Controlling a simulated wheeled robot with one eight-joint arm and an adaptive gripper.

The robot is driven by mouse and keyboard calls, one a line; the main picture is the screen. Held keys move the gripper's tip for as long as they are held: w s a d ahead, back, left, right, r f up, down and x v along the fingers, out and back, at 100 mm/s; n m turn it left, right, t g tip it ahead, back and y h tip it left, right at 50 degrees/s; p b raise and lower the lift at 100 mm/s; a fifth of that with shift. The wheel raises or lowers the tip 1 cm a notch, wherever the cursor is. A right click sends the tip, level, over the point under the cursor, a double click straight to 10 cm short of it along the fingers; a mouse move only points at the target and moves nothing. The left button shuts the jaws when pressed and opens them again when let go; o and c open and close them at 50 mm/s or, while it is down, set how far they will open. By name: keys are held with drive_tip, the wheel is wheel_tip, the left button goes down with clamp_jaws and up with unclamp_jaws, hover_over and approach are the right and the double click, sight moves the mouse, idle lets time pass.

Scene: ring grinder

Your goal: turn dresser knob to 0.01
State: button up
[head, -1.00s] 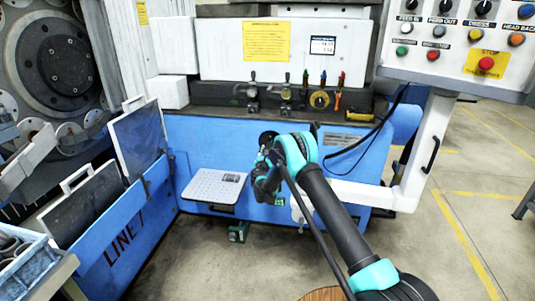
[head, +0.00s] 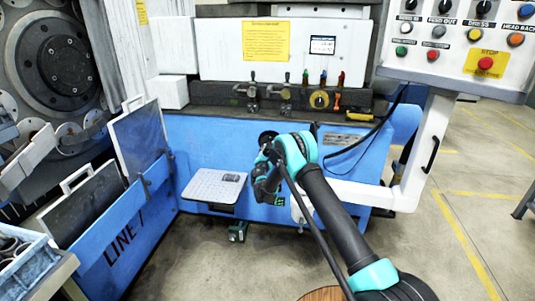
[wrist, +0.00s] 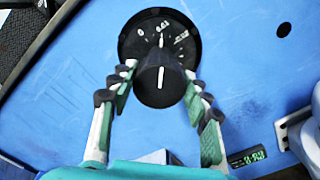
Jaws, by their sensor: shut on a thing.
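The dresser knob (wrist: 163,88) is black with a white line and sits on a round black dial (wrist: 160,32) on the blue machine panel. The white line points up, close to the mark under the dial's middle label, which looks like 0.01. A 0 is on the left and a blurred label on the right. My gripper (wrist: 160,82) has one finger on each side of the knob and is shut on it.
A small green display (wrist: 248,157) is at the lower right in the wrist view; its digits are blurred. A perforated tray (head: 213,187) juts out left of my gripper. A white pipe (head: 375,196) and control panel (head: 455,66) stand to the right.

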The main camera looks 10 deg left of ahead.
drive_tip(key=o, duration=1.2)
drive_tip(key=shift+c, duration=0.2)
drive_tip(key=s, duration=1.2)
drive_tip(key=shift+a, duration=0.2)
drive_tip(key=shift+d, duration=0.1)
